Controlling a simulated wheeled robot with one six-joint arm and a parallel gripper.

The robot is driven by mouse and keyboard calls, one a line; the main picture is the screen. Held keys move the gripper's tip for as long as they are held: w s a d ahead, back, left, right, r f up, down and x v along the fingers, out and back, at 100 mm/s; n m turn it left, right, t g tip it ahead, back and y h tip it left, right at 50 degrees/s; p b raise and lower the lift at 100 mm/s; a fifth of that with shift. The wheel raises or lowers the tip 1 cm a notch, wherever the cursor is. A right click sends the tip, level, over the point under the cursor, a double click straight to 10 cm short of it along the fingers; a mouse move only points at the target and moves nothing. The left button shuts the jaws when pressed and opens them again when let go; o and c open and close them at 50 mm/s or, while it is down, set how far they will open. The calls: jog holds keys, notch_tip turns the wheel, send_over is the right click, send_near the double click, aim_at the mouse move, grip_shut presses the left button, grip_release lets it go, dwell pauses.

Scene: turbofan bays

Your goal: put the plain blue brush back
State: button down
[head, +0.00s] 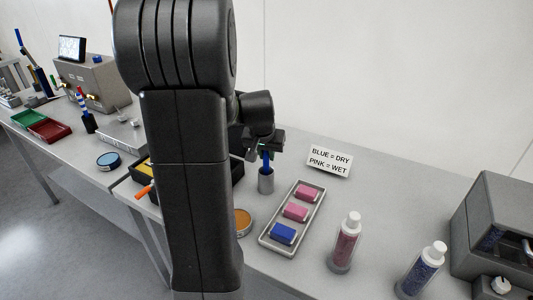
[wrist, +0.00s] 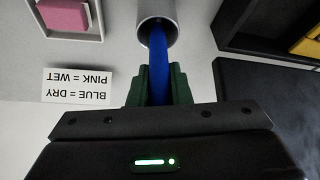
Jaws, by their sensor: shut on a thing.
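My gripper (head: 264,150) is shut on the plain blue brush (head: 267,160). In the wrist view the green fingers of my gripper (wrist: 160,88) close on the blue shaft (wrist: 158,58). The brush's far end enters the mouth of a grey metal cup (head: 266,182), whose rim also shows in the wrist view (wrist: 171,24). How deep the brush sits in the cup is hidden. The brush looks about upright in the head view.
A tray (head: 262,240) with pink and blue blocks, a sign (head: 330,160) reading "BLUE = DRY, PINK = WET", and two bottles (head: 345,242) (head: 421,270) stand right of the cup. A black bin (head: 237,172) is close on its left, partly behind my arm.

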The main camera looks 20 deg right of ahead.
jog(key=c, duration=1.3)
grip_release()
jog(key=shift+c, duration=0.2)
jog(key=shift+a+r, duration=0.1)
jog(key=shift+r, duration=0.35)
jog(key=v, duration=1.1)
jog(key=shift+s, duration=0.2)
jog(key=shift+r, duration=0.1)
